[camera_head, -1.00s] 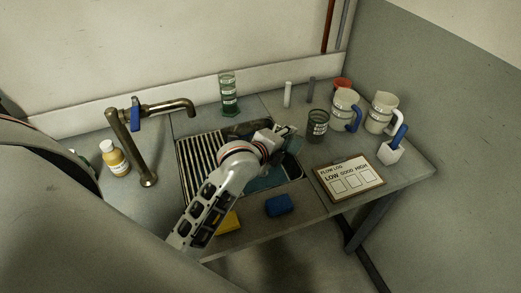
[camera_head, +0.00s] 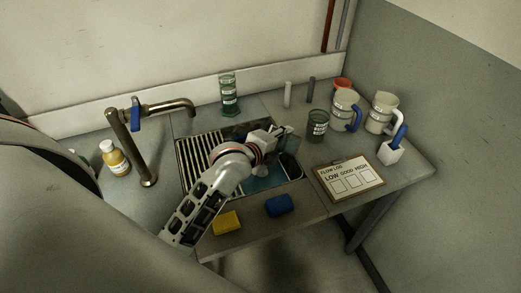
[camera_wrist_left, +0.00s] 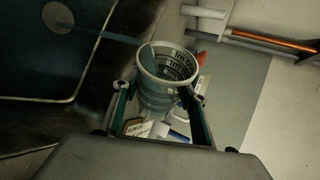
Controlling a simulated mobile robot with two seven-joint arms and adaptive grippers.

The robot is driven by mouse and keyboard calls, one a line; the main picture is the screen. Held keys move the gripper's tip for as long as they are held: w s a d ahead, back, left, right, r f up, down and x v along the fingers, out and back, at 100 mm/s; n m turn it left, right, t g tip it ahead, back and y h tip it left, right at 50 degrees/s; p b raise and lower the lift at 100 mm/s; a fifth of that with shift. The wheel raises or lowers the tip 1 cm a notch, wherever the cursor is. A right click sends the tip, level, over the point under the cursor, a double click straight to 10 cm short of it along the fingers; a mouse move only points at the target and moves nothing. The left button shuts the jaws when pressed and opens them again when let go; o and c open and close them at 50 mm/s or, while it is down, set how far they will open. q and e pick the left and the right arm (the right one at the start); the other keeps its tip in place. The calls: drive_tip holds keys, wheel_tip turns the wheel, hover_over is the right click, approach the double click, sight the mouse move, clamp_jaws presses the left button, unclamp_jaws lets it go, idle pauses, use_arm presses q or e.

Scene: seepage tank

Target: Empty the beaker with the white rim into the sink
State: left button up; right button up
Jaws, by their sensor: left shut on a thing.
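My left gripper (camera_head: 287,140) is over the right part of the sink, shut on a beaker. In the left wrist view the beaker (camera_wrist_left: 166,66) has a pale grey-white rim and a clear body with dark markings. It sits between the two fingers (camera_wrist_left: 160,105), tilted with its mouth toward the sink. A thin bluish band (camera_wrist_left: 105,35) runs from its rim toward a round drain disc (camera_wrist_left: 58,16), and looks like pouring liquid. In the head view the gripper mostly hides the beaker. The sink (camera_head: 182,165) has a slatted rack at left and a blue area at right. My right gripper is not in view.
A dark beaker (camera_head: 318,123) stands right of the sink, near two jugs (camera_head: 345,110) (camera_head: 381,112) and a clipboard (camera_head: 348,178). A green cylinder (camera_head: 229,95) stands behind. A tap (camera_head: 140,140) and bottle (camera_head: 115,158) are left. Yellow (camera_head: 227,222) and blue (camera_head: 279,205) sponges lie in front.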

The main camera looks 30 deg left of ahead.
use_arm(q)
drive_tip(key=shift+a+f, duration=0.1)
drive_tip(key=shift+a, duration=0.15)
drive_tip(key=shift+s+a+f+n+t+h, duration=0.15)
drive_tip(key=shift+f+n+t+h, duration=0.2)
drive_tip(key=shift+n+h, duration=0.3)
idle(1.0)
drive_tip(key=shift+a+r+n+h, duration=0.15)
drive_tip(key=shift+n+h, duration=0.1)
drive_tip(key=shift+n, duration=0.1)
drive_tip(key=shift+c, duration=0.2)
drive_tip(key=shift+d, duration=0.3)
drive_tip(key=shift+r+m+y, duration=0.25)
drive_tip(key=shift+m+y, duration=0.35)
drive_tip(key=shift+d, duration=0.15)
